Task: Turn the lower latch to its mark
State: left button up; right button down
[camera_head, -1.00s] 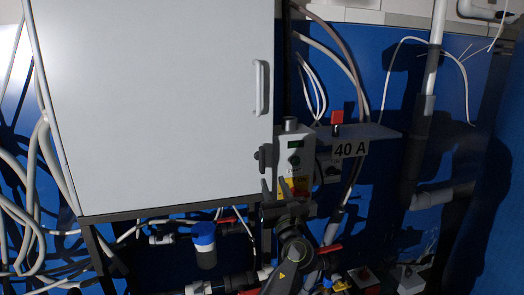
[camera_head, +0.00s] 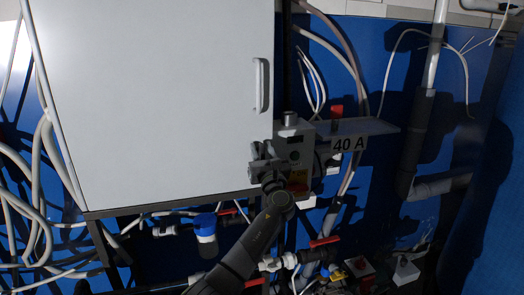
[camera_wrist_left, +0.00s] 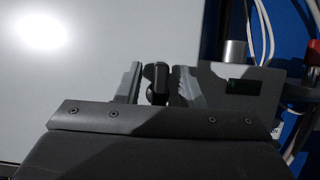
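The lower latch (camera_wrist_left: 157,85) is a small dark handle at the lower right edge of the white cabinet door (camera_head: 160,100). In the left wrist view it stands upright between the two fingers of my left gripper (camera_wrist_left: 155,75). Narrow gaps show on both sides of it, so the fingers are open around it. In the head view my left gripper (camera_head: 265,155) is at the cabinet's lower right edge and largely hides the latch. I cannot make out the latch's mark. My right gripper is not in view.
A grey control box (camera_head: 294,140) stands just right of my left gripper. A shelf with a "40 A" sign (camera_head: 348,143) is further right. The door handle (camera_head: 262,86) is above. Pipes, red-handled valves and a blue-capped filter (camera_head: 205,232) lie below.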

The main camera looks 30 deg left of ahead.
pick_arm(q)
grip_shut()
